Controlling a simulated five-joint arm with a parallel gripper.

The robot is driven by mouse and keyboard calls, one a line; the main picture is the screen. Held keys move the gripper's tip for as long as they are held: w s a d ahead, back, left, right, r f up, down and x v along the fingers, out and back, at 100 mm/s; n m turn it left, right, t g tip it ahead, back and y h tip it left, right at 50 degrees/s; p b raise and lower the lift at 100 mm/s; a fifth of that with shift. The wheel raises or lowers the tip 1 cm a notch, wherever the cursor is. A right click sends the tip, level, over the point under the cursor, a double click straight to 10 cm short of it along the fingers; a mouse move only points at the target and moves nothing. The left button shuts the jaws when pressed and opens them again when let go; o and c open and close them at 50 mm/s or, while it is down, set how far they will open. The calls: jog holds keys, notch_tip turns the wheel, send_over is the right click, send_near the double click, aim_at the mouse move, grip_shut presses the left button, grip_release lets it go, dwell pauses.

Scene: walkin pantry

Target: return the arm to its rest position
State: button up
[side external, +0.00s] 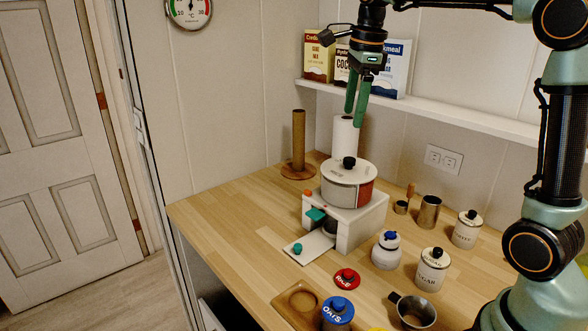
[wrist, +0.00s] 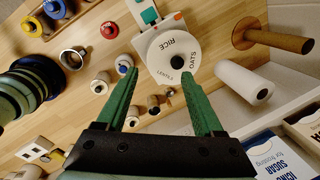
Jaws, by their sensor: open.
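My gripper (side external: 357,112) is raised above the worktop, its two green fingers pointing down. In the wrist view my gripper (wrist: 160,73) shows its fingers apart with nothing held between them. Below its tips is a round drum (side external: 340,196) with a white lid and black knob. The lid (wrist: 165,50) carries the words RICE and OATS in the wrist view. The drum sits on a white stand (side external: 350,237) with a green tab and a tray at its front. The fingertips look clear of the lid.
A shelf (side external: 450,118) with boxes (side external: 392,68) runs behind my gripper. Canisters (side external: 432,270) and metal cups (side external: 429,212) stand to the right. The worktop's left part (side external: 225,210) is clear.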

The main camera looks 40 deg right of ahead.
jog(key=s+a+f+n+t, duration=0.2)
jog(key=s+a+f+n, duration=0.2)
jog(key=n, duration=0.8)
jog(key=s+a+f+n+t, duration=0.1)
jog(key=s+a+f+n, duration=0.3)
jog(key=s+n, duration=0.5)
jog(key=n, duration=0.3)
jog(key=shift+a+f+n+t, duration=0.3)
jog(key=shift+a+n+t, duration=0.1)
